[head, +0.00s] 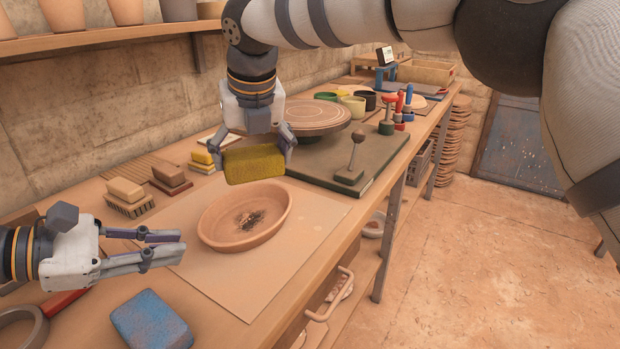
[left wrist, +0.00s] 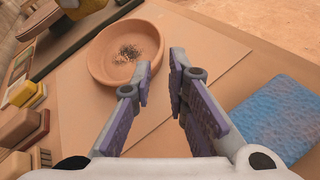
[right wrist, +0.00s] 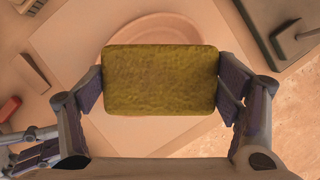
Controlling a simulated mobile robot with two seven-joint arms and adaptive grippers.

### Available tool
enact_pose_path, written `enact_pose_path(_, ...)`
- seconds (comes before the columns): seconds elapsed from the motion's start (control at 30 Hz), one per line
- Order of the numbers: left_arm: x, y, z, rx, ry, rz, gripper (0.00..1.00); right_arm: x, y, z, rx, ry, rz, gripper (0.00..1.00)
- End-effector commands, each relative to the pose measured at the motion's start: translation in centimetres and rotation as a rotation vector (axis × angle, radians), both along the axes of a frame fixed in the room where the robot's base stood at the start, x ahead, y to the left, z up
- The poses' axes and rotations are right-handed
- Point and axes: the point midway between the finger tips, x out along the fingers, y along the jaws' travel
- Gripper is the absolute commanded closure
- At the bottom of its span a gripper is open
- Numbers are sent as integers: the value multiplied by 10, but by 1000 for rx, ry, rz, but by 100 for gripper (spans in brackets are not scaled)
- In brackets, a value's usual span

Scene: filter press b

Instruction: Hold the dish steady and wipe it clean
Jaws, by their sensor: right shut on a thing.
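A round terracotta dish (head: 222,232) lies on a tan board on the workbench, with a dark patch of debris (head: 250,220) in its middle. It also shows in the left wrist view (left wrist: 95,50). My right gripper (head: 252,160) is shut on a yellow-green sponge (head: 254,164) and holds it above the dish's far side. In the right wrist view the sponge (right wrist: 160,80) hides most of the dish (right wrist: 150,30). My left gripper (head: 182,247) is open and empty, to the left of the dish and apart from it.
A blue sponge (head: 151,320) lies at the front left. Brushes and blocks (head: 130,197) sit left of the dish. A dark green board (head: 365,165) with a knobbed tool and a round wheel (head: 312,115) stand behind. A drawer handle (head: 335,295) juts from the bench front.

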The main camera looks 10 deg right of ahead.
Motion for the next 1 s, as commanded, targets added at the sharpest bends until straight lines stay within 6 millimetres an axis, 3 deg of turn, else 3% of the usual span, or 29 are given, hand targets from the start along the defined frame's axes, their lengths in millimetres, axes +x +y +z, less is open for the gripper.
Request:
enact_pose_path(0.1,0,0,0,0,0,0,85,3,16,11,1,2,70,40)
enact_pose_path(0.27,3,-7,-3,2,0,-2,85,3,21,15,-2,5,101,40)
enact_pose_path(0.7,34,-91,-38,2,-1,-2,85,3,21,15,-2,4,100,40)
enact_pose_path(1.0,40,-105,-43,0,-1,0,85,3,20,15,-3,3,99,40)
